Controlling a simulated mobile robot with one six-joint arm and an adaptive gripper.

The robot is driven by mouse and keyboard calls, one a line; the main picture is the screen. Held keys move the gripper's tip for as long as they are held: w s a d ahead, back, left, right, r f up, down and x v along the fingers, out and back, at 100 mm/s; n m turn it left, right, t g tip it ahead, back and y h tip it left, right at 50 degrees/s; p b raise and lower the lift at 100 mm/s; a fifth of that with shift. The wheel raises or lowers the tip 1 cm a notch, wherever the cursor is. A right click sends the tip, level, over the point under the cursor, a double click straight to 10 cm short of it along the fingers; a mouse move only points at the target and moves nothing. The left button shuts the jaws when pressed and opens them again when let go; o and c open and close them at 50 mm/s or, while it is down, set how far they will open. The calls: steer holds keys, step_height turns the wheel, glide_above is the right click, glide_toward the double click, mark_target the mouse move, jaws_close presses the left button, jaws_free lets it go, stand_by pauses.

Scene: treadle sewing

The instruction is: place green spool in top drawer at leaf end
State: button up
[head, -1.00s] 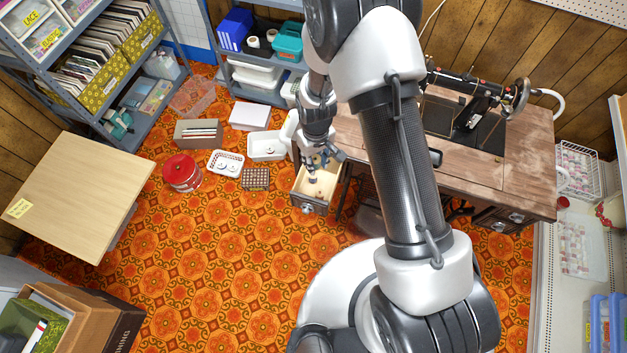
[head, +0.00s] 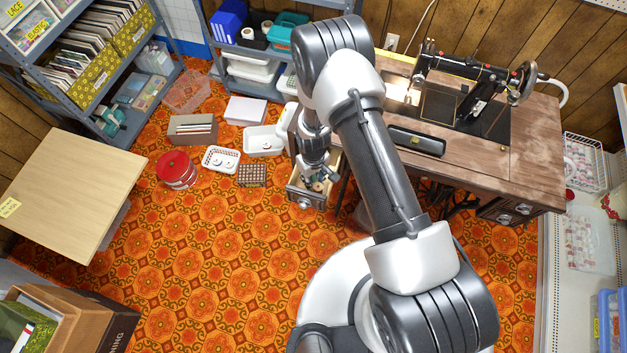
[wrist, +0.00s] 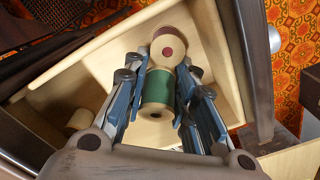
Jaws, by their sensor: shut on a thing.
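The green spool (wrist: 158,88) has wooden ends and sits between the fingers of my gripper (wrist: 166,66) in the wrist view. My gripper is shut on it, inside or just over the open drawer (wrist: 222,70). A round wooden spool end with a red centre (wrist: 172,50) is just beyond the green spool; whether they touch I cannot tell. A small pale wooden cylinder (wrist: 80,122) lies at the drawer's left. In the head view, my gripper (head: 317,181) reaches down into the pulled-out drawer (head: 304,198) at the sewing table's left end, hiding most of its inside.
The sewing table (head: 470,165) with the black machine (head: 465,75) stands right of the drawer. A brown gridded box (head: 252,175), a white tray (head: 264,141) and a red tin (head: 177,170) stand on the floor to the left. The patterned floor in front is clear.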

steer(key=shift+s+f, duration=0.1)
steer(key=shift+f, duration=0.8)
jaws_close()
steer(key=shift+f, duration=0.1)
steer(key=shift+f+b, duration=0.15)
steer(key=shift+b, duration=0.15)
steer(key=o, duration=1)
jaws_free()
steer(key=shift+o, duration=0.2)
step_height(320, 180, up, 13)
steer(key=p, duration=0.4)
steer(key=shift+f+p, duration=0.1)
steer(key=shift+p, duration=0.2)
